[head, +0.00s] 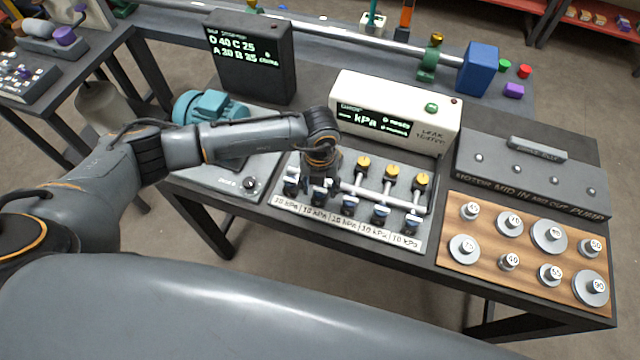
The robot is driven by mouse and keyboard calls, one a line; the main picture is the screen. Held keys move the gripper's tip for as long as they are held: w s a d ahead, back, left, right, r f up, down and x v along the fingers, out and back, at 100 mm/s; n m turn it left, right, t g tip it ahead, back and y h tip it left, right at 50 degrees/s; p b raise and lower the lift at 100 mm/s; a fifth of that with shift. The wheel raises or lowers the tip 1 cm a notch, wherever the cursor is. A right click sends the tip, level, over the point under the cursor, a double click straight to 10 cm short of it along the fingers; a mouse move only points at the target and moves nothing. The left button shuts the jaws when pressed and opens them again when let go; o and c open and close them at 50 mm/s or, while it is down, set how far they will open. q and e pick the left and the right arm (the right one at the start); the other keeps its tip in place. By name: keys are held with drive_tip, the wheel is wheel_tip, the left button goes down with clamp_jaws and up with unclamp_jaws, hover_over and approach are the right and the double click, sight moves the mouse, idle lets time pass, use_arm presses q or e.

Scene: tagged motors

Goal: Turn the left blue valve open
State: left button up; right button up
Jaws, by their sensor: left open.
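A row of several small blue-handled valves stands along the front of a light grey manifold panel (425,240), above labels marked in kPa. The leftmost blue valve (291,186) is at the panel's left end, partly beside my gripper. The second blue valve (320,197) is just below the gripper. My left gripper (319,186) points down over the left part of the row, near these two valves. It is open, but its fingers are small and dark, and I cannot tell whether they touch a valve. My right gripper is not in view.
Yellow-topped knobs (388,171) stand on the pipes behind the valves. A white kPa leak tester (396,112) and a black display box (250,58) stand behind. A teal motor (208,106) is left. A wooden board (527,236) with round weights lies right.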

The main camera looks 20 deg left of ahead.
use_arm(q)
drive_tip(key=shift+c, duration=0.2)
clamp_jaws()
drive_tip(key=shift+f+m+b, duration=0.15)
drive_tip(key=shift+m+b, duration=0.55)
drive_tip(key=shift+b, duration=0.2)
drive_tip(key=m+b, duration=1.3)
drive_tip(key=b, duration=0.4)
drive_tip(key=shift+w+m, duration=0.1)
drive_tip(key=shift+m, duration=0.3)
drive_tip(key=shift+r+m+b, duration=0.2)
drive_tip(key=shift+m+b, duration=1.2)
drive_tip(key=shift+b, duration=0.35)
drive_tip(key=shift+o, duration=0.2)
unclamp_jaws()
